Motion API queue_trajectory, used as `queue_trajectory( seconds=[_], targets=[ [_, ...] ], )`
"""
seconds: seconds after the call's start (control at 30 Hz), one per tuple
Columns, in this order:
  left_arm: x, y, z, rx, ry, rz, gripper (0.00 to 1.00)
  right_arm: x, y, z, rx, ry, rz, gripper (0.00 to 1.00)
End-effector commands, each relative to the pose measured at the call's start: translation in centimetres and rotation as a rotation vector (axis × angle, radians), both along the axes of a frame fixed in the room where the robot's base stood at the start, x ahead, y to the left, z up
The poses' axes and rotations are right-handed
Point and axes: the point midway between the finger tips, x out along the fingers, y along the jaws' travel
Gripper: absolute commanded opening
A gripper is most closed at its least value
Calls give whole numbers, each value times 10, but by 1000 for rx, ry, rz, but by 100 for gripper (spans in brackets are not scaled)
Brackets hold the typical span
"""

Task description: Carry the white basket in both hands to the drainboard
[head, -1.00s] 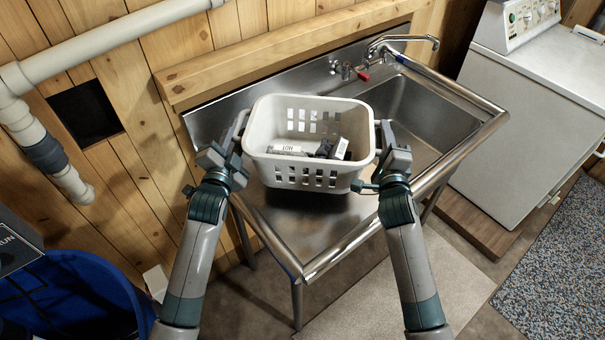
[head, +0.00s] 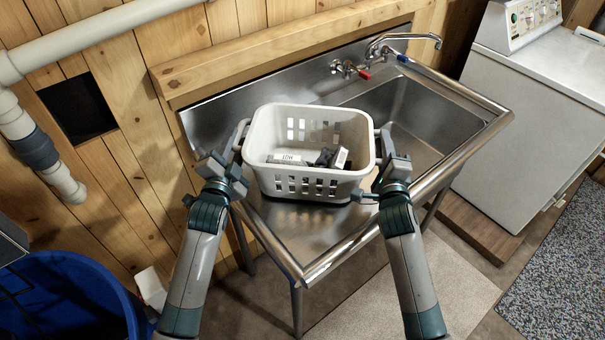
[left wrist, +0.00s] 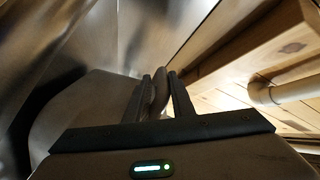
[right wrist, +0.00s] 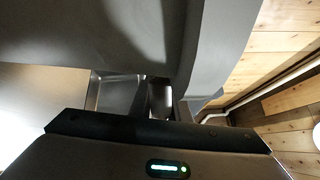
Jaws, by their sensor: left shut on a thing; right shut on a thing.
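The white basket (head: 308,188) is over the drainboard (head: 290,235), the flat steel part left of the sink bowl. It is upright, with a dark shadow close under its base; I cannot tell whether it touches the steel. Several dark and grey items (head: 325,158) lie inside it. My left gripper (head: 238,140) is shut on the basket's left handle, which shows between the fingers in the left wrist view (left wrist: 160,92). My right gripper (head: 382,135) is shut on the right side's handle, and the basket wall fills much of the right wrist view (right wrist: 90,35).
The sink bowl (head: 415,115) lies right of the basket, with a faucet (head: 400,42) behind it. A raised steel rim (head: 350,240) borders the front. A wooden ledge (head: 270,50) runs along the back. A white appliance (head: 530,110) stands right, a blue bin (head: 70,295) lower left.

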Motion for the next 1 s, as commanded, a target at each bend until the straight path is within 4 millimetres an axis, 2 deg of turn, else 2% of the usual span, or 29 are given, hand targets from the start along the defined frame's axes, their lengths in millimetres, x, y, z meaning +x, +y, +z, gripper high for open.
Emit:
queue_trajectory(
  seconds=[0.03,0.6,0.63,0.7,0.9,0.93,1.0],
  targets=[
    [-1,-5,-1,-7,-2,-8,0,0,5,0,5,-6,8,0],
    [-1,-5,-4,-7,-2,-8,0,0,5,-3,5,-6,8,0],
    [-1,-5,-6,-7,1,-7,26,0,5,-5,5,-3,8,21],
    [-1,-5,-6,-6,1,-6,40,0,4,-5,4,-2,7,35],
    [0,-2,-6,-3,0,-4,40,0,2,-5,2,-2,3,35],
    [0,-2,-6,-3,-1,-3,45,0,2,-5,2,-2,3,35],
    [0,-2,-6,-2,0,-2,62,0,1,-5,1,0,2,35]
  ],
)
